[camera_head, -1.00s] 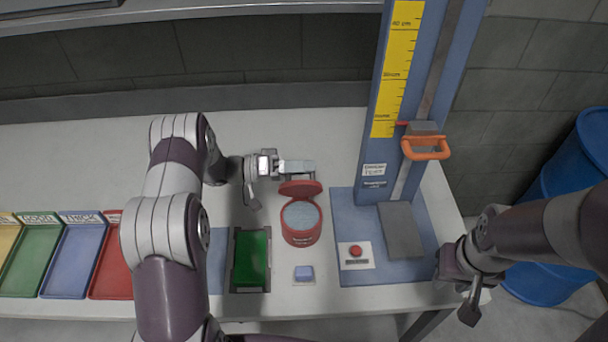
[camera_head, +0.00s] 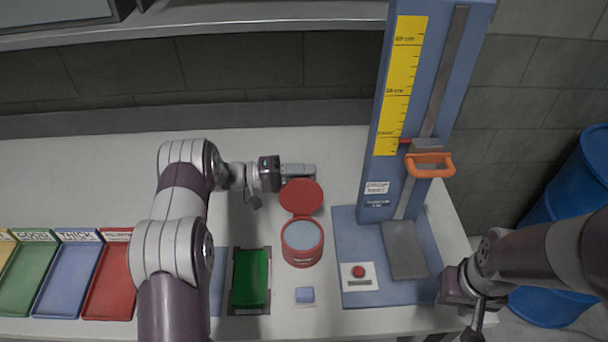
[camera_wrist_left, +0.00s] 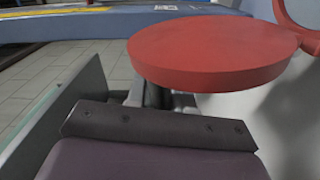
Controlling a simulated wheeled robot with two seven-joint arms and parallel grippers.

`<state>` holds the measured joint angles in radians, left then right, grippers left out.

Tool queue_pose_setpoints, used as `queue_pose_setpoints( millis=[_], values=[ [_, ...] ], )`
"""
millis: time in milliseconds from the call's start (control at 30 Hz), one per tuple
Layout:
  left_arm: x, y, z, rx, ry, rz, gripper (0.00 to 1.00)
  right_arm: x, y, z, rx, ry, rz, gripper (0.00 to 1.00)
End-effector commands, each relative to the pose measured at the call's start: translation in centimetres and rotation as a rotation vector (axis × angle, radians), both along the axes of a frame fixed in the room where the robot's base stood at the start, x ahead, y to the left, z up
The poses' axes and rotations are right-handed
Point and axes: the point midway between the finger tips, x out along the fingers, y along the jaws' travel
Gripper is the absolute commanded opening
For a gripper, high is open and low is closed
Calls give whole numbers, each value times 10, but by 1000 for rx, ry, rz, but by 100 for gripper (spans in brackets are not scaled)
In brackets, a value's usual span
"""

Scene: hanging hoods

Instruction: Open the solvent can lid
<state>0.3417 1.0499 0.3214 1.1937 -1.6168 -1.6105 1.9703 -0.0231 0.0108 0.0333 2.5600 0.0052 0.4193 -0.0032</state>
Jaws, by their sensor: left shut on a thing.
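The solvent can (camera_head: 302,255) is a short red cylinder with a pale grey-blue opening, upright on the white table. Its round red lid (camera_head: 301,195) stands open on the far side, swung up and back from the rim. The lid is a large red disc in the left wrist view (camera_wrist_left: 215,55), with its red hinge at right. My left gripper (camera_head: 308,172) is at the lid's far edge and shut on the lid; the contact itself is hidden. My right gripper (camera_head: 474,315) hangs at the table's right front corner, away from the can; its fingers are not clear.
A blue stand (camera_head: 415,110) with a yellow scale and orange handle rises right of the can. Coloured trays (camera_head: 65,275) line the left.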

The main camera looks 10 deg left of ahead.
Motion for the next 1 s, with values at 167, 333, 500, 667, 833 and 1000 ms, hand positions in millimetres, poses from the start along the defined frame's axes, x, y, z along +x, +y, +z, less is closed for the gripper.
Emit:
queue_pose_setpoints(
  millis=[167, 333, 500, 667, 833, 1000],
  values=[
    [-3, -1, -9, 3, 16, -3, 0, 0, 0, -1, 0, 0, 0, 33],
    [-4, -1, -10, 4, 19, -4, 0, 0, 0, -2, 0, 0, 0, 33],
    [-3, -1, -9, 4, 16, -4, 40, 0, 0, -2, 0, 0, 0, 33],
    [-2, -1, -6, 2, 11, -2, 40, 0, 0, -1, 0, 0, 0, 33],
    [-2, -1, -5, 2, 8, -2, 40, 0, 0, -1, 0, 0, 0, 33],
    [-5, 15, -7, 2, 7, 2, 40, 0, 0, -8, 0, 0, 0, 33]
  ],
)
